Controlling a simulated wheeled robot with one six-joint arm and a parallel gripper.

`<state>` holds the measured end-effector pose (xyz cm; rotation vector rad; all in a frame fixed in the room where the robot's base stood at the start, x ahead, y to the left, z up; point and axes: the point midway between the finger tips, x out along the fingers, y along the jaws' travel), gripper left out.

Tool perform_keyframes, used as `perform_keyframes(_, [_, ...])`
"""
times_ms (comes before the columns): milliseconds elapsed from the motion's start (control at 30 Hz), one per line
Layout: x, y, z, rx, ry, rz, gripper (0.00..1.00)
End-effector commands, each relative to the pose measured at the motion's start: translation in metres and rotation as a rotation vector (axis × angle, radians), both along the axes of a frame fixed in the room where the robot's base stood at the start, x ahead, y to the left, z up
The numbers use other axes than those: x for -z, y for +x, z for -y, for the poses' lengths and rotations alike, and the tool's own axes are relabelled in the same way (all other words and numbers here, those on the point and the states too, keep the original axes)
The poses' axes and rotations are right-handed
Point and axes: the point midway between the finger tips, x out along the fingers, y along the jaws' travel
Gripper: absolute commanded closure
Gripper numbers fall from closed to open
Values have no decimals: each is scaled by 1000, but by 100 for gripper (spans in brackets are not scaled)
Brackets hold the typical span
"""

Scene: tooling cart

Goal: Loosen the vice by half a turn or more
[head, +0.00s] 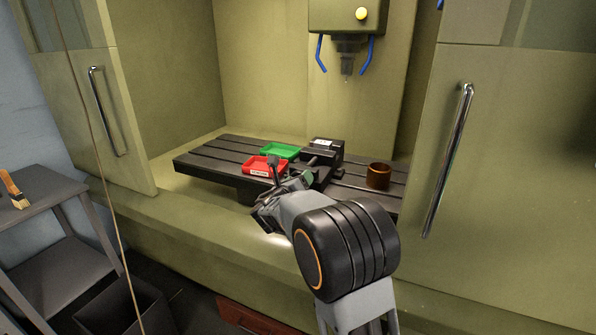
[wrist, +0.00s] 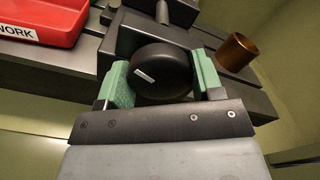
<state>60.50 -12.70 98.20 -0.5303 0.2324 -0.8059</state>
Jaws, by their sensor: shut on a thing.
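The dark grey vice (head: 322,152) sits on the slotted machine table in the head view. In the wrist view its body (wrist: 125,35) lies behind a round black knob (wrist: 168,62) with a short white mark on its face, slightly tilted. My gripper (wrist: 163,80) has a green-padded finger on each side of the knob and is shut on it. In the head view my gripper (head: 292,182) is at the front of the vice, and my wrist hides the knob.
A red tray (head: 256,171) labelled "WORK" and a green tray (head: 281,151) are left of the vice. A copper-brown cup (head: 379,176) stands to its right. The spindle (head: 347,62) hangs above. Cabinet doors with long handles flank the opening.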

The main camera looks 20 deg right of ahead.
Motion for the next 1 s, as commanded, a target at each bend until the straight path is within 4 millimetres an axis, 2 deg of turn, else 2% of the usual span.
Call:
perform_keyframes(100, [-5, 0, 0, 1, -75, -88, 63])
perform_keyframes(1000, [-5, -1, 1, 0, -652, -718, 63])
